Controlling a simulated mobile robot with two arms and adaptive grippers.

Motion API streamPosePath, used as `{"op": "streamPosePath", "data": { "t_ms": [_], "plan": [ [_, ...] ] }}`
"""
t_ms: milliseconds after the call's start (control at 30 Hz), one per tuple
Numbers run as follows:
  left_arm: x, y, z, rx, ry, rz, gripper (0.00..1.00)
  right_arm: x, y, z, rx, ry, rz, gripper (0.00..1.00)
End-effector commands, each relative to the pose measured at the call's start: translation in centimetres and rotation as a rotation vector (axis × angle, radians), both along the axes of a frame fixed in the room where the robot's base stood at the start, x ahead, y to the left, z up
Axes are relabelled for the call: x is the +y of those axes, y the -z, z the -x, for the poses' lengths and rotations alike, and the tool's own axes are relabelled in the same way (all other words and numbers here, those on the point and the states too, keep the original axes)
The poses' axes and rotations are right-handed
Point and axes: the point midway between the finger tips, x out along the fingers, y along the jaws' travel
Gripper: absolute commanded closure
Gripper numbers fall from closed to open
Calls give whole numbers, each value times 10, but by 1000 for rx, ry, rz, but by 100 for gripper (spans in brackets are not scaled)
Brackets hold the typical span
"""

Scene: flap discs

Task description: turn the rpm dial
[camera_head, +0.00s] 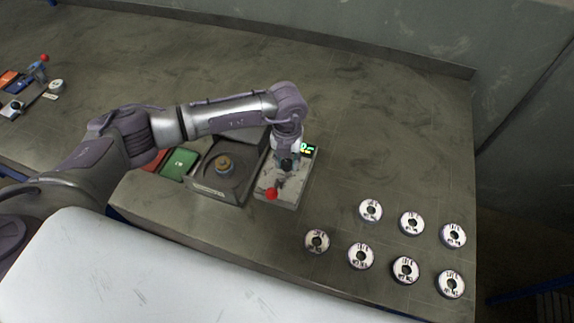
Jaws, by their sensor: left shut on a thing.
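My left gripper (287,165) reaches down over the box and is shut on the dark rpm dial. The gripper hides most of the dial. A dark machine with a brass-coloured hub (224,164) stands directly left of the box. My right gripper is not in view.
Several flap discs (361,256) lie in rows at the right front of the bench. Green (180,163) and red (154,159) pieces lie left of the machine. Small tools (37,72) lie at the far left. The back right is clear, bounded by a wall.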

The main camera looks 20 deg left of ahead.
Motion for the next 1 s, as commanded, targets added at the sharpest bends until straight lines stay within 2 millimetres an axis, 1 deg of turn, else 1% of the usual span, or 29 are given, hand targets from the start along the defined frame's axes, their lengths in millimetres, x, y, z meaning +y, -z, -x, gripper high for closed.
{"op": "streamPosePath", "data": {
  "t_ms": [33,367,1000],
  "plan": [
    [1,4,-2,-5,43,-1,100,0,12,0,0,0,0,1],
    [1,5,-2,-6,356,0,100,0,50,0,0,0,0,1],
    [0,5,-2,-8,962,-2,100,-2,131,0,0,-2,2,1]
  ]
}}
